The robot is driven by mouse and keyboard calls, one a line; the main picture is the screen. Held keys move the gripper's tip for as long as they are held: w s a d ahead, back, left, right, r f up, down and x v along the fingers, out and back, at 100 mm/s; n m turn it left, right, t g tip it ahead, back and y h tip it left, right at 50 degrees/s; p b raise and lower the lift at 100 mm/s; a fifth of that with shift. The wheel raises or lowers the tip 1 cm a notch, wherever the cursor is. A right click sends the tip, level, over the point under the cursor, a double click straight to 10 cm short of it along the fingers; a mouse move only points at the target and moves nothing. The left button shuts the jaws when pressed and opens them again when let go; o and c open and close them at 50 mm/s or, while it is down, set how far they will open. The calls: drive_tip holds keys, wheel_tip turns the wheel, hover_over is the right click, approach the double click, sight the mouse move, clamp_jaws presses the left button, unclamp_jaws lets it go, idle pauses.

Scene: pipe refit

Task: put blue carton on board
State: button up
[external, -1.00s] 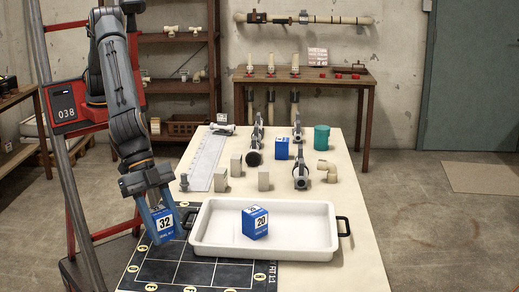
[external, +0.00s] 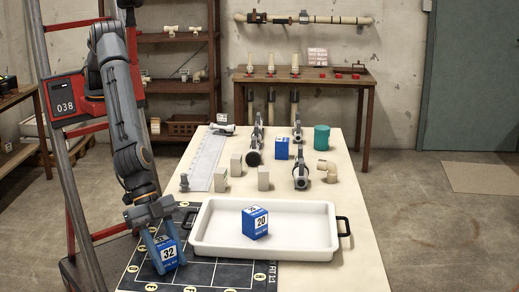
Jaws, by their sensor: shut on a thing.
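My gripper (external: 164,250) is shut on a blue carton (external: 168,254) with a white label reading 32. The carton is tilted a little and hangs low over the left part of the dark gridded board (external: 208,274). I cannot tell whether its bottom touches the board. A second blue carton (external: 256,223), marked 20, stands in the white tray (external: 300,238). A third blue carton (external: 282,149) stands farther back on the table among grey fittings.
The white tray with black handles covers the board's back right part. Most board squares in front are bare.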

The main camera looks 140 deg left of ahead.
drive_tip(key=shift+f, duration=0.15)
drive_tip(key=o, duration=1.1)
drive_tip(key=shift+c, duration=0.2)
